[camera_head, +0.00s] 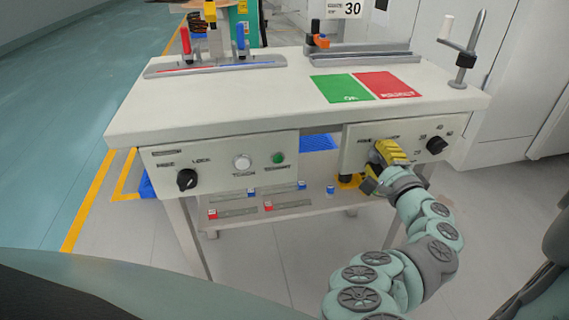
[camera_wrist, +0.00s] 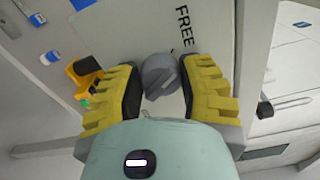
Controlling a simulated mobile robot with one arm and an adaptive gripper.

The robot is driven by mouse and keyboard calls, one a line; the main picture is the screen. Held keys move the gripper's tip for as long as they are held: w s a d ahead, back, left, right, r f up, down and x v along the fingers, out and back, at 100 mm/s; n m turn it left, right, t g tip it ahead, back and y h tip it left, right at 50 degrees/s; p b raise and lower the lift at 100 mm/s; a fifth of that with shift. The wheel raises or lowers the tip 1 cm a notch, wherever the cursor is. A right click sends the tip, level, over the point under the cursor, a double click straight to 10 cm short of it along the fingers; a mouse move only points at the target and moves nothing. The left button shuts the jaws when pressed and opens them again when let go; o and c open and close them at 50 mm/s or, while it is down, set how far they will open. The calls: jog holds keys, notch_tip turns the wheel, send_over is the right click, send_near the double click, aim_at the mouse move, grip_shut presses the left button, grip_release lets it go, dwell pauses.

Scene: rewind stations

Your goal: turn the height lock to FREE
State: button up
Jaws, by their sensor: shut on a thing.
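The height lock knob (camera_wrist: 160,77) is a grey round knob with a raised grip bar, on a pale panel beside the printed word FREE (camera_wrist: 184,26). Its bar lies diagonally in the wrist view; which mark it points to is not clear. My gripper (camera_wrist: 162,82) has one yellow finger on each side of the knob and is shut on it. In the head view my gripper (camera_head: 389,155) is at the left part of the right front panel (camera_head: 350,160). It hides the knob there and covers part of the printing.
A black dial (camera_head: 437,145) with numbers sits right of my gripper. The left panel (camera_head: 230,180) has another black knob (camera_head: 187,180), a white button and a green button. The bench top (camera_head: 240,105) overhangs the panels. A lower shelf (camera_head: 290,212) holds small parts.

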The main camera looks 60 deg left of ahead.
jog(key=shift+s+a+f+n+b, duration=0.15)
jog(key=shift+n+b, duration=0.25)
jog(key=shift+n, duration=0.6)
jog(key=o, duration=1.2)
